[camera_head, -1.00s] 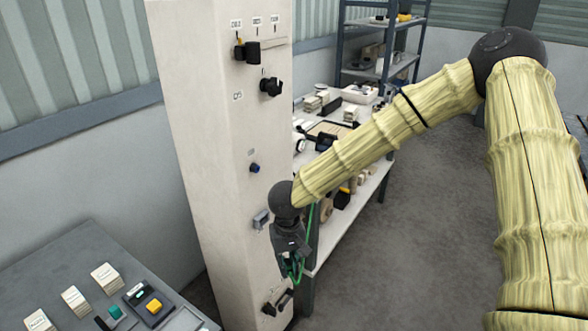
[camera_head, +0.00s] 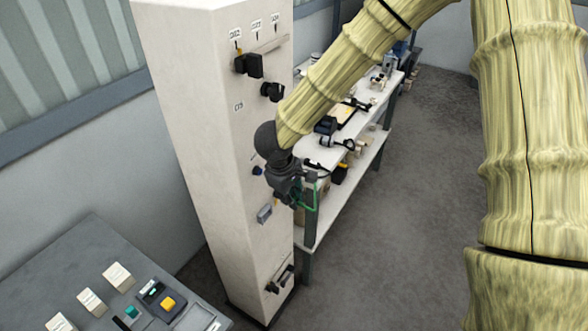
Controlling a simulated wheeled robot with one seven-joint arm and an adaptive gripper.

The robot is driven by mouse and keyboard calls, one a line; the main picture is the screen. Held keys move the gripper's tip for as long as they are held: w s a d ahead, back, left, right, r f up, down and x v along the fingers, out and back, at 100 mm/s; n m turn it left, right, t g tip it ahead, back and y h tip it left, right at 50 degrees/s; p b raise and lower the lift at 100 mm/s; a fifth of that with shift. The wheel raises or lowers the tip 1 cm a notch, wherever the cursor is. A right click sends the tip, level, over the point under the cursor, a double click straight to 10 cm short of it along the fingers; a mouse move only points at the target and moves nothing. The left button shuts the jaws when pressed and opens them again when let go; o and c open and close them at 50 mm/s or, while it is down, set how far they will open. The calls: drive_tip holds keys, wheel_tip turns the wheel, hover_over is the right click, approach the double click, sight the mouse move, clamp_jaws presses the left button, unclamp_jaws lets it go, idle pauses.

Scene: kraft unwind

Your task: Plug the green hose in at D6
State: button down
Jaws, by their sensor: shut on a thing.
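The green hose (camera_head: 314,200) hangs as a thin loop at my gripper (camera_head: 291,196). My gripper is shut on the hose's end; the fingers and the held end are small and partly hidden. It is in front of the white cabinet (camera_head: 190,130), near its right edge, right of a small blue fitting (camera_head: 257,170) and above a grey box-shaped fitting (camera_head: 264,214). I cannot tell whether the hose end touches the cabinet. No label that I can read as D6 shows; the cabinet's labels are tiny.
Black fittings (camera_head: 248,65) stick out from the cabinet's upper part and more (camera_head: 279,279) near its foot. A white workbench (camera_head: 362,125) with tools stands behind, to the right. A grey console (camera_head: 85,270) with buttons is at lower left. The floor at right is clear.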

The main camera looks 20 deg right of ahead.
sight(293, 196)
drive_tip(key=r, duration=0.1)
drive_tip(key=r+p, duration=0.1)
drive_tip(key=r+n, duration=0.1)
drive_tip(key=shift+s+d+r+t, duration=0.25)
drive_tip(key=shift+r+t, duration=0.05)
drive_tip(key=shift+r, duration=0.05)
drive_tip(key=shift+d+r+p, duration=0.1)
drive_tip(key=shift+r+p, duration=0.15)
drive_tip(key=shift+p, duration=0.05)
drive_tip(key=shift+w, duration=0.1)
drive_tip(key=shift+w+f, duration=0.1)
drive_tip(key=shift+w, duration=0.2)
drive_tip(key=shift+w+a, duration=0.3)
drive_tip(key=shift+a, duration=0.1)
drive_tip(key=shift+w+a, duration=0.75)
drive_tip(key=shift+w, duration=0.2)
drive_tip(key=shift+w+a, duration=0.7)
drive_tip(key=shift+w, duration=0.25)
drive_tip(key=shift+w+a, duration=0.65)
drive_tip(key=shift+w, duration=0.2)
idle(0.8)
drive_tip(key=c, duration=1.3)
unclamp_jaws()
